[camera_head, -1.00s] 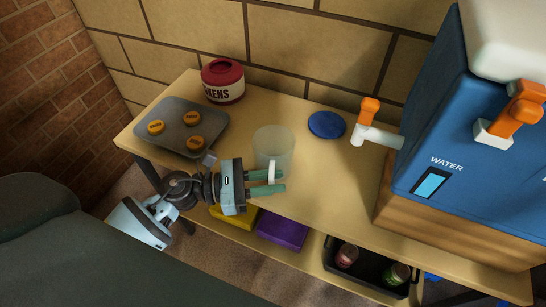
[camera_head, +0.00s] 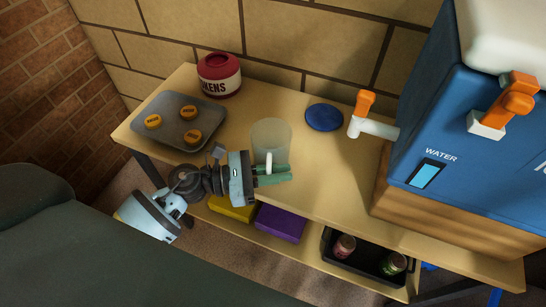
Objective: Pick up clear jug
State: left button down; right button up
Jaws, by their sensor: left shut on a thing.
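The clear jug (camera_head: 271,133) stands upright on the wooden bench, near its front edge left of the middle. It is see-through with a pale handle (camera_head: 268,161) on its near side. My left gripper (camera_head: 274,175) reaches in from the left, its green fingers shut on the jug's handle. The fingers hide the lower part of the handle. The jug seems to rest on the bench top; I cannot tell any gap beneath it. My right gripper is not in view.
A grey tray (camera_head: 168,107) with orange tokens and a red-lidded tokens pot (camera_head: 219,76) are at the left. A blue disc (camera_head: 324,117) lies right of the jug. A blue water dispenser (camera_head: 468,140) with an orange-handled tap (camera_head: 372,127) stands at the right. Brick walls close the back.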

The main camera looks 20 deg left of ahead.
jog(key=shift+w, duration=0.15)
